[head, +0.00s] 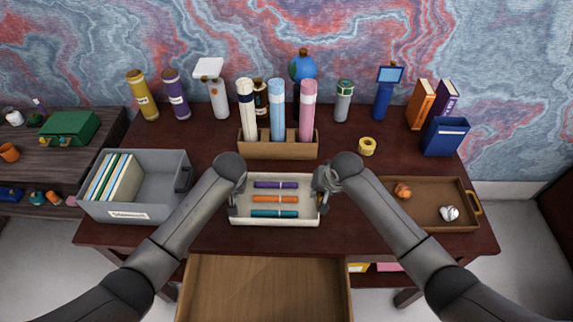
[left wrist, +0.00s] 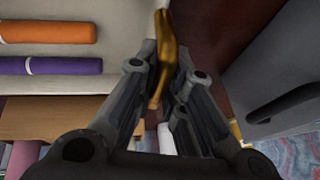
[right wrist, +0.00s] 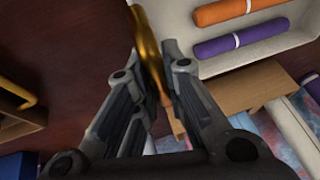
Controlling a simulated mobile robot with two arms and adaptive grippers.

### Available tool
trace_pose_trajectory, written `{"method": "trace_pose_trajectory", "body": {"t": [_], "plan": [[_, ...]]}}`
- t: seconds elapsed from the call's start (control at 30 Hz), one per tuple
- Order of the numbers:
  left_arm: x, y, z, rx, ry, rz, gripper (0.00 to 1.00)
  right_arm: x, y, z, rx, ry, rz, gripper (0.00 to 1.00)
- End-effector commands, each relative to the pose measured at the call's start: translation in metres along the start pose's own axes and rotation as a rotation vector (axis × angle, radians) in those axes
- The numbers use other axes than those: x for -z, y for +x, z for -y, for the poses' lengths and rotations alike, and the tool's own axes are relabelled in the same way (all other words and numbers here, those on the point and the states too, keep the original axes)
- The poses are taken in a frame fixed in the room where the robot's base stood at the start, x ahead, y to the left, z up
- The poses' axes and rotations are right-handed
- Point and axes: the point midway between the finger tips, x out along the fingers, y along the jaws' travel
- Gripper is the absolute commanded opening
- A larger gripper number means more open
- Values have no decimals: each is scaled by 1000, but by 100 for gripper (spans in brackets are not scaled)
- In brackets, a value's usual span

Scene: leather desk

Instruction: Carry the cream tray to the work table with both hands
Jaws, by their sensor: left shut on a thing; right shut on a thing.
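The cream tray (head: 275,222) is at the front middle of the dark red-brown desk (head: 350,235). It holds a purple roll (head: 275,185), an orange roll (head: 275,199) and a teal roll (head: 274,213). My left gripper (head: 236,203) is at the tray's left end, shut on a brass handle (left wrist: 168,50) in the left wrist view. My right gripper (head: 322,200) is at the right end, shut on the other brass handle (right wrist: 149,45) in the right wrist view. I cannot tell whether the tray touches the desk.
A grey bin (head: 160,165) with folders stands left of the tray, a brown tray (head: 428,225) with two crumpled balls to the right. A wooden holder (head: 278,150) with tall rolls is just behind. An open drawer (head: 262,290) juts out in front. A dark side table (head: 45,160) stands far left.

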Motion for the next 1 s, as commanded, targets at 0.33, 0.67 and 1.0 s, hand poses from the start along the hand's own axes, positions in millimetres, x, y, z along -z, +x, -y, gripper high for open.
{"method": "trace_pose_trajectory", "body": {"t": [0.33, 0.67, 1.0], "plan": [[-3, 7, -1, 1, 0, 0, 33, -3, 7, -2, -1, 0, 0, 33], [-3, 5, -1, 0, 0, 0, 33, -3, 7, -2, 0, 0, 0, 33], [-2, -39, -2, -2, 0, -3, 33, -3, 7, -2, 0, 0, 0, 33]]}}
